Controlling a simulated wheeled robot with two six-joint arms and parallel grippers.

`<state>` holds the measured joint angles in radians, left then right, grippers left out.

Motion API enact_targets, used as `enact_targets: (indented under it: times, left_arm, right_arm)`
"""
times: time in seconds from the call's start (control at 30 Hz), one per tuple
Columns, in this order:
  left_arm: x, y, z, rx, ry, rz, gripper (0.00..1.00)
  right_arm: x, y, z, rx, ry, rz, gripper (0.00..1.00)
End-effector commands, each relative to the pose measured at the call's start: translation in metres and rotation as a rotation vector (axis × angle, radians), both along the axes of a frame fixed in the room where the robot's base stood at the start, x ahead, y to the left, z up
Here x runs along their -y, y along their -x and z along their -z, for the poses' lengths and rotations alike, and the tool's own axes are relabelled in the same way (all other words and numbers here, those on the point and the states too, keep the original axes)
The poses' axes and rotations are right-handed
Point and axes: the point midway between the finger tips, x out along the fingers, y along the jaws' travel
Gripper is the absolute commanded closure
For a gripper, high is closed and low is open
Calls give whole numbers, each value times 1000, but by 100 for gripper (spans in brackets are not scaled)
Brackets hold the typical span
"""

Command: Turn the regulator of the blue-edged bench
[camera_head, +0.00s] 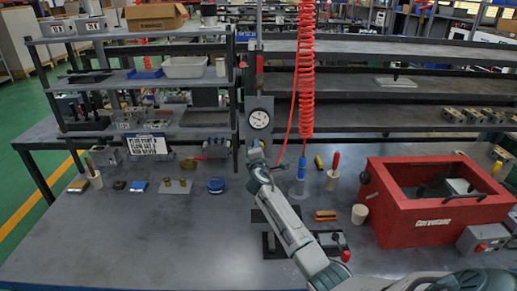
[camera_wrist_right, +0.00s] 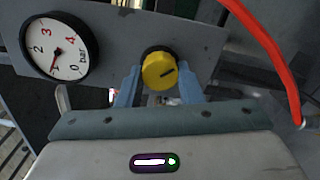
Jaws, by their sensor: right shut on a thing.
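A round pressure gauge (camera_head: 259,118) is on a grey panel on an upright post in the middle of the bench (camera_head: 140,235). A yellow regulator knob (camera_wrist_right: 158,72) with a dark mark is beside the gauge on the same panel. My right gripper (camera_wrist_right: 160,86) has a finger on either side of the knob and is shut on it. In the head view my right gripper (camera_head: 256,156) hides the knob. My left gripper is out of view.
A red coiled hose (camera_head: 305,70) hangs just right of the post; a red hose (camera_wrist_right: 262,45) also passes close by in the wrist view. A red box (camera_head: 440,228) stands at the right. Shelves with parts are behind. The front left bench is clear.

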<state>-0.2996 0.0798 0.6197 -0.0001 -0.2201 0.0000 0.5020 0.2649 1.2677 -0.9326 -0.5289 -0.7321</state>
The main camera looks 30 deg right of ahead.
Motion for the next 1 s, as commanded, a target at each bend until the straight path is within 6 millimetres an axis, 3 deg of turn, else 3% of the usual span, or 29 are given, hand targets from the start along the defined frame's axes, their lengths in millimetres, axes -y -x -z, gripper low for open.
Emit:
enact_targets:
  times: [0.57,0.6,0.7,1.0]
  left_arm:
    - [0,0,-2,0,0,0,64]
    - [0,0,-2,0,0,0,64]
    - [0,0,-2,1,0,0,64]
    - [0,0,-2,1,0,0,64]
  right_arm:
    - [0,0,0,-17,28,0,90]
    - [0,0,0,-17,28,0,63]
    - [0,0,0,-17,28,0,45]
    - [0,1,0,-16,28,0,45]
